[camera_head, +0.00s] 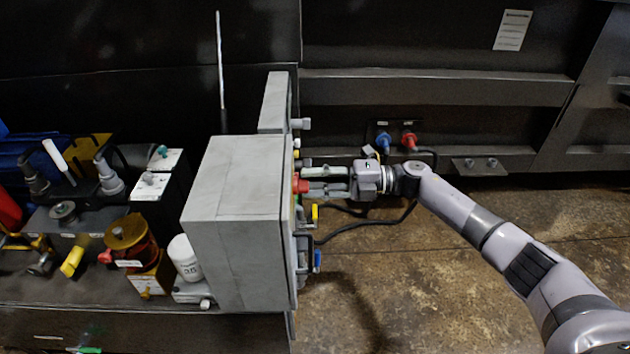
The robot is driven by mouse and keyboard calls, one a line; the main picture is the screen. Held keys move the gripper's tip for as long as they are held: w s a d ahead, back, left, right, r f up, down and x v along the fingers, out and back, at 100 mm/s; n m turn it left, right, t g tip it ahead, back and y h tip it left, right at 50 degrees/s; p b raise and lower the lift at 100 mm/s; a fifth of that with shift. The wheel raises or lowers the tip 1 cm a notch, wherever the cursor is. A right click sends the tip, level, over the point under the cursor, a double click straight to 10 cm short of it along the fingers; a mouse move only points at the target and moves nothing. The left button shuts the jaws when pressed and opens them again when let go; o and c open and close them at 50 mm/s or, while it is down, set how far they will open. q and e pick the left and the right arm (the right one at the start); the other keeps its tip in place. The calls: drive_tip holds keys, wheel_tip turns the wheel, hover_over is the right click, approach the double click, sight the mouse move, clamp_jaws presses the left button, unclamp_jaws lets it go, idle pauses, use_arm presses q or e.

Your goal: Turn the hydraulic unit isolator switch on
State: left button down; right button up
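The grey hydraulic unit control box (236,205) stands left of centre. Its control face is turned to the right and is seen almost edge-on. A red knob (301,184), which looks like the isolator switch, sticks out from that face; its setting cannot be read from this angle. My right gripper (312,181) comes in from the right with its fingers pointing left, its fingertips right at the red knob. I cannot tell whether they touch or grip it. My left gripper is not in view.
A yellow part (314,213) and a blue connector (318,260) project from the box face below the gripper. Black cables hang beside it. Blue (383,140) and red (409,140) plugs sit on the back wall. Hydraulic parts crowd the left; brown floor (450,290) lies open at right.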

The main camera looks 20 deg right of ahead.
drive_tip(key=v, duration=1.2)
